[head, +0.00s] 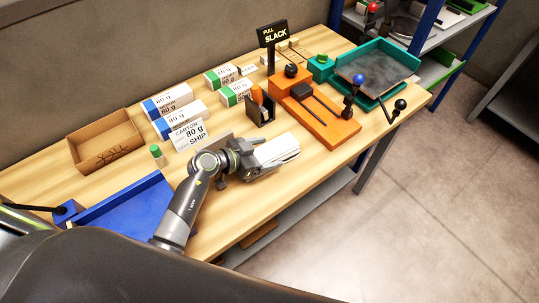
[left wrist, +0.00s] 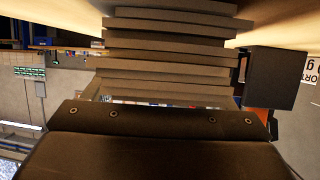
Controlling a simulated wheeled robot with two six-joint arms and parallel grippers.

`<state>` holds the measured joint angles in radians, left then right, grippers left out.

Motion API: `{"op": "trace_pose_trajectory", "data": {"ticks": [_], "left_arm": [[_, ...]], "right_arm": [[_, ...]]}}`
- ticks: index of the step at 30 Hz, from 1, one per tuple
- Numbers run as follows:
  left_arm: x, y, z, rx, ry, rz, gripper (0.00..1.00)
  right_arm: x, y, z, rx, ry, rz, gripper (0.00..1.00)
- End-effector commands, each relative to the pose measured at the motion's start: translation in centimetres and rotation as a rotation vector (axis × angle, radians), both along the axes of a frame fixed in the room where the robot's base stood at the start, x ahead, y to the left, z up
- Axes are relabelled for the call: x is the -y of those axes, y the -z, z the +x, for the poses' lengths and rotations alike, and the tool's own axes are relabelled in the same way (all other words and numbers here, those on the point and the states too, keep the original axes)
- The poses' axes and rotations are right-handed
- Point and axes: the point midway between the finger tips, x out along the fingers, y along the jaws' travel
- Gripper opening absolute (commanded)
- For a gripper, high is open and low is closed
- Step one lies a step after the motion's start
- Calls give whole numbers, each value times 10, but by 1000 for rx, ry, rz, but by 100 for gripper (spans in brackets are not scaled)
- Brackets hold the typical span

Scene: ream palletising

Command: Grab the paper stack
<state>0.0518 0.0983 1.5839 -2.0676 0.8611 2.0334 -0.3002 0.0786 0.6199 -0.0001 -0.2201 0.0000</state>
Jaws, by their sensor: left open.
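A white paper stack (head: 277,150) lies near the front edge of the wooden table, right at the fingers of my left gripper (head: 254,156). In the left wrist view, the paper stack (left wrist: 168,45) shows edge-on as several separate layers, just beyond the dark gripper body. My left gripper is open, and its fingers are at the near end of the stack. The exact contact between fingers and paper is hidden. My right gripper is not in view.
Blue-labelled reams (head: 182,119) and green-labelled reams (head: 237,92) stand behind. A carton sign (head: 188,136), a small dark holder (head: 262,110) and an orange machine (head: 318,112) are close by. A cardboard box (head: 103,143) and blue tray (head: 125,208) are at left, a teal tray (head: 411,61) at right.

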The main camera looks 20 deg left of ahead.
Motion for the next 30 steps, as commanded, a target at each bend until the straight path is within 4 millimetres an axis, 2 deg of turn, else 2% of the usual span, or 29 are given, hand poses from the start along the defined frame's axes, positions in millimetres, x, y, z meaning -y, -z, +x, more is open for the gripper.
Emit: {"op": "trace_pose_trajectory", "data": {"ticks": [2,15,23,26,30], "left_arm": [[0,0,0,0,0,0,77],[0,0,0,0,0,-1,19],[0,-4,0,4,0,-2,18],[0,-13,1,6,0,-3,18],[0,-39,1,9,1,-2,18]], "right_arm": [[1,0,0,0,-1,-1,36],[2,0,0,0,-1,-2,36],[2,-1,0,0,-1,-2,36],[2,-3,0,0,-1,-2,36],[2,-8,0,0,-1,-2,36]]}}
